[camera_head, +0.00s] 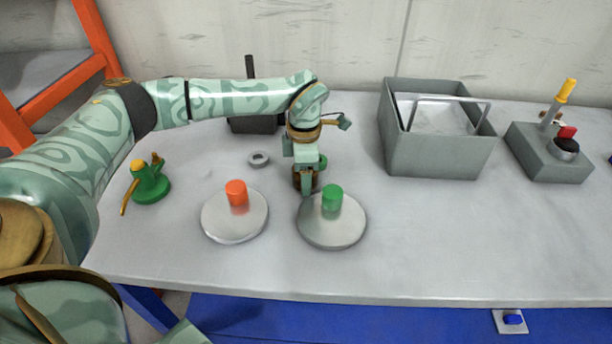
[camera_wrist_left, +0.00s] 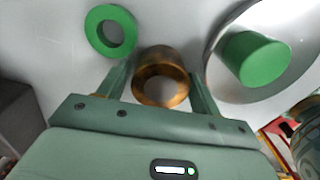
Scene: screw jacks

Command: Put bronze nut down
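The bronze nut (camera_wrist_left: 161,76) is a brown-gold ring between the two fingers of my left gripper (camera_wrist_left: 160,75) in the left wrist view. The fingers sit close against its sides, and the gripper looks shut on it. In the head view, the nut (camera_head: 297,181) shows low over the table, partly behind a finger of my left gripper (camera_head: 306,184). Whether it touches the tabletop is unclear. It is behind and left of the round plate with the green peg (camera_head: 332,198). My right gripper is not in view.
A green ring (camera_wrist_left: 110,32) lies close beside the nut. A plate with an orange peg (camera_head: 237,193), a small grey ring (camera_head: 258,159) and a green jack (camera_head: 149,184) are to the left. A grey bin (camera_head: 440,156) and a lever box (camera_head: 548,163) stand right. The front-right table is clear.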

